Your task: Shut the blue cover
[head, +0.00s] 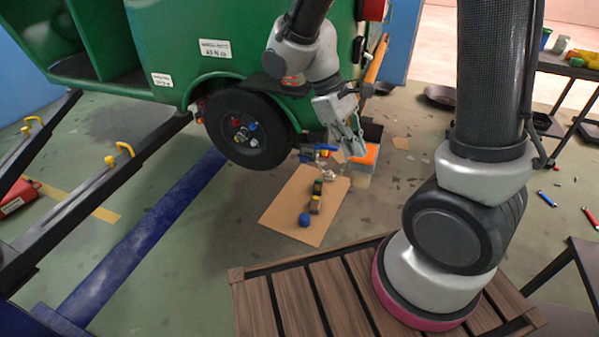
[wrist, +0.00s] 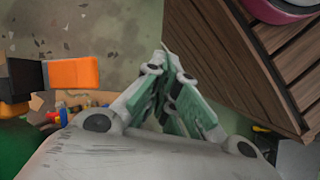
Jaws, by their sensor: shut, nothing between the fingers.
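My gripper (head: 359,156) is shut and empty, pointing down beside the rear of the green rickshaw (head: 160,45). Its two fingers (wrist: 168,58) come together in the wrist view. No blue cover can be made out for certain. A small round blue piece (head: 305,219) lies at the near end of a row of parts on a cardboard sheet (head: 283,226). Blue-handled tools (head: 322,147) lie at the sheet's far end. An orange-topped container (head: 366,155) stands by the gripper; its orange part (wrist: 75,71) also shows in the wrist view.
The rickshaw's black wheel (head: 247,153) is left of the gripper, with coloured pieces on its hub. A slatted wooden platform (head: 290,300) lies in front. A dark ramp (head: 150,145) and a blue beam (head: 150,235) cross the left floor.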

